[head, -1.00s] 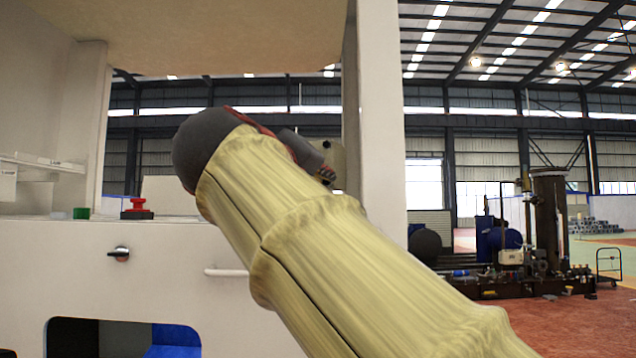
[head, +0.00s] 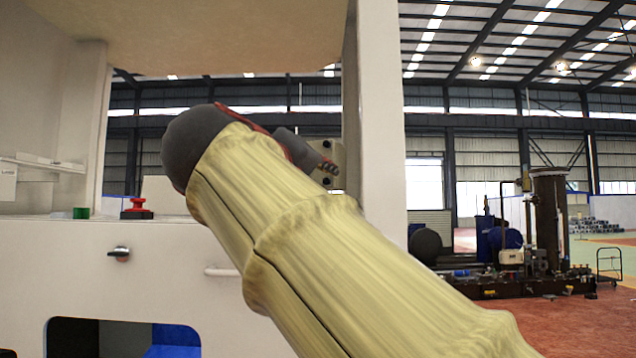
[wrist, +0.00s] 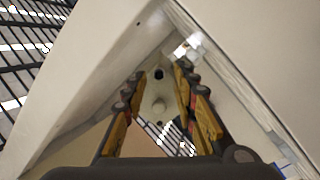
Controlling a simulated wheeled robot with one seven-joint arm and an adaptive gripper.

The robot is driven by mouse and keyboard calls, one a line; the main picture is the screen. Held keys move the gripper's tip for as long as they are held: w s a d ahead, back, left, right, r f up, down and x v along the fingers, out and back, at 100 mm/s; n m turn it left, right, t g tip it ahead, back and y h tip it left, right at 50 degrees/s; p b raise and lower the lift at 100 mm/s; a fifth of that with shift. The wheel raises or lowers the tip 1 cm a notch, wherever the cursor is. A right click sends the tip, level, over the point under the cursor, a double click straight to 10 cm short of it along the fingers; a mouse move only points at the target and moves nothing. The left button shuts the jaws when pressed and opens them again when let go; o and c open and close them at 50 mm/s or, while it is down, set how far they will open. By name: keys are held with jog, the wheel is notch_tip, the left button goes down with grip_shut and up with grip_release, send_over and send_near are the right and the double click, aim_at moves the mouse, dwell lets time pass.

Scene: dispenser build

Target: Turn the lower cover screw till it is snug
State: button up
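My gripper (wrist: 159,80) is open in the wrist view, with its fingers apart on both sides of a pale plate (wrist: 148,92). I cannot tell which of these is the lower cover screw. Nothing is seen held between the fingers.
A white upright post (head: 376,130) stands close to the right of the gripper. Open floor lies far right.

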jog(key=v, duration=1.1)
jog(key=shift+f, duration=0.15)
